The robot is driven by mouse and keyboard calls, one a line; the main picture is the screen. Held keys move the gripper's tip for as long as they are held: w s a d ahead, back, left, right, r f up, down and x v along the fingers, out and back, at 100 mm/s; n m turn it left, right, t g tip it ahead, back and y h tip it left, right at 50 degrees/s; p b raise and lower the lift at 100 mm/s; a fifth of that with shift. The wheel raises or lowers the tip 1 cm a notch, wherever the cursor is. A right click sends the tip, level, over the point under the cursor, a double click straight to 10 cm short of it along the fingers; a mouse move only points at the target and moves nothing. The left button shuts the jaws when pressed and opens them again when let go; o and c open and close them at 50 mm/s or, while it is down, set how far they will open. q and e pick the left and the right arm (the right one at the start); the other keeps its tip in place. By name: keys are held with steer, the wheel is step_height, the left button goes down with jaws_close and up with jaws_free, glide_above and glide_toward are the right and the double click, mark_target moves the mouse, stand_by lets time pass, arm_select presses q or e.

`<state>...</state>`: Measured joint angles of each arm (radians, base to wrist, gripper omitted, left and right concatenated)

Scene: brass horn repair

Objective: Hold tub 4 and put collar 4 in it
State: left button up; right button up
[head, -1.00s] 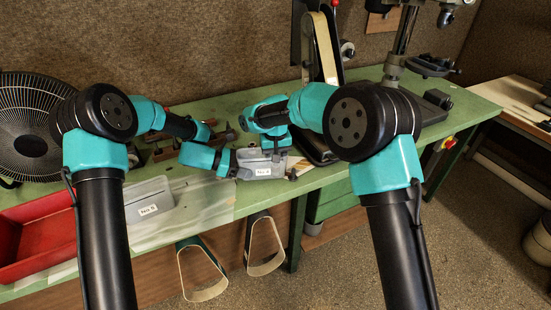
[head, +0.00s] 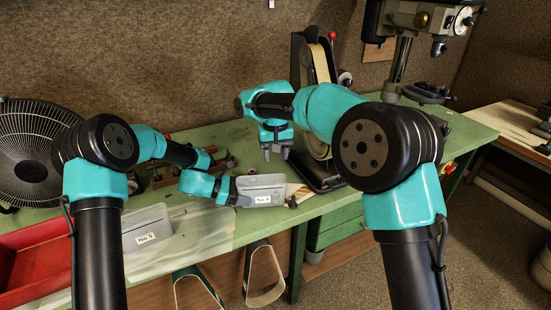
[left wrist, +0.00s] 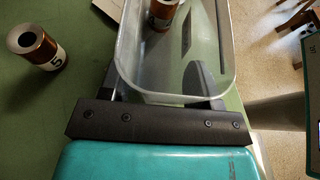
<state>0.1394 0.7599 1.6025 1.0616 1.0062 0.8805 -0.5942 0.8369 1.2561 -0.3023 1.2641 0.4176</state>
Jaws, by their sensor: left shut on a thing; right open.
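Tub 4 (head: 264,188), a grey tub labelled No. 4, sits on the green bench. My left gripper (head: 240,192) is shut on its near-left end; its fingers also show at the tub end in the left wrist view (left wrist: 157,82). A copper-coloured collar (left wrist: 163,13) stands inside the tub in the left wrist view, cut by the top edge; its number is not readable. In the head view the collar is not visible. My right gripper (head: 276,153) is open and empty, pointing down above and behind the tub.
A collar marked 5 (left wrist: 38,48) stands on the bench beside the tub. Tub No. 5 (head: 147,228) and a red tray (head: 35,262) are at the left. A belt sander (head: 318,90) stands behind right, close to my right arm. A fan (head: 28,150) is far left.

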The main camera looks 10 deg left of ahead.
arm_select(q)
steer(key=o, duration=1)
steer(key=v, duration=1.2)
steer(key=shift+r, duration=0.1)
